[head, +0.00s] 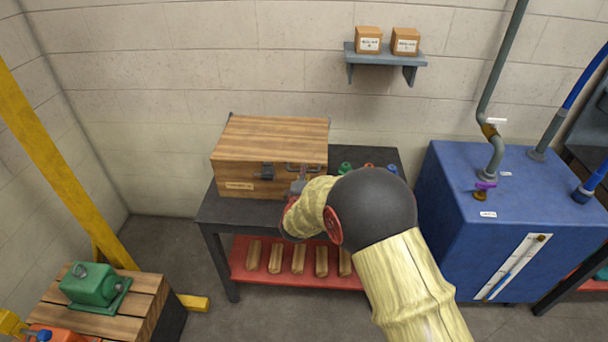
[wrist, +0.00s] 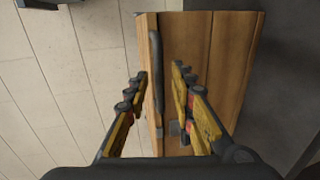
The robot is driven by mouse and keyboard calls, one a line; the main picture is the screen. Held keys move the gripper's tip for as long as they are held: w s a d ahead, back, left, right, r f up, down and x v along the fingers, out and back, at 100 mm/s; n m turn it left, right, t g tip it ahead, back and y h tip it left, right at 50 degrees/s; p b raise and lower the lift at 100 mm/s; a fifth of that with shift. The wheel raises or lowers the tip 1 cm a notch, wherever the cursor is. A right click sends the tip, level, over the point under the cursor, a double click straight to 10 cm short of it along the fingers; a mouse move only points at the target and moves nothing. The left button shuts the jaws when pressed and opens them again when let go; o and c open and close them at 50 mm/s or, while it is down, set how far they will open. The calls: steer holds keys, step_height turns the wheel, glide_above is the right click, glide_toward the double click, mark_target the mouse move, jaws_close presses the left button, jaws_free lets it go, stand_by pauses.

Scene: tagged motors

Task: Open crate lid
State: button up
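The wooden crate (head: 230,180) stands on a dark table against the wall, and its plank lid (head: 275,136) lies shut on top. In the wrist view the handle (wrist: 154,45) runs along the narrow wooden strip at the crate's edge. My gripper (wrist: 160,70) is open and empty, its fingertips on either side of the handle in the picture; I cannot tell how far off they are. In the head view my arm partly hides the gripper near the crate's front right.
The dark table (head: 212,208) has a red lower shelf (head: 290,282) with several wooden blocks. Small coloured motors stand right of the crate, partly behind my arm. A blue cabinet (head: 510,210) is at the right, a yellow post (head: 50,150) at the left.

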steer(key=shift+x, duration=1.2)
steer(key=shift+c, duration=1.1)
steer(key=c, duration=0.4)
jaws_close()
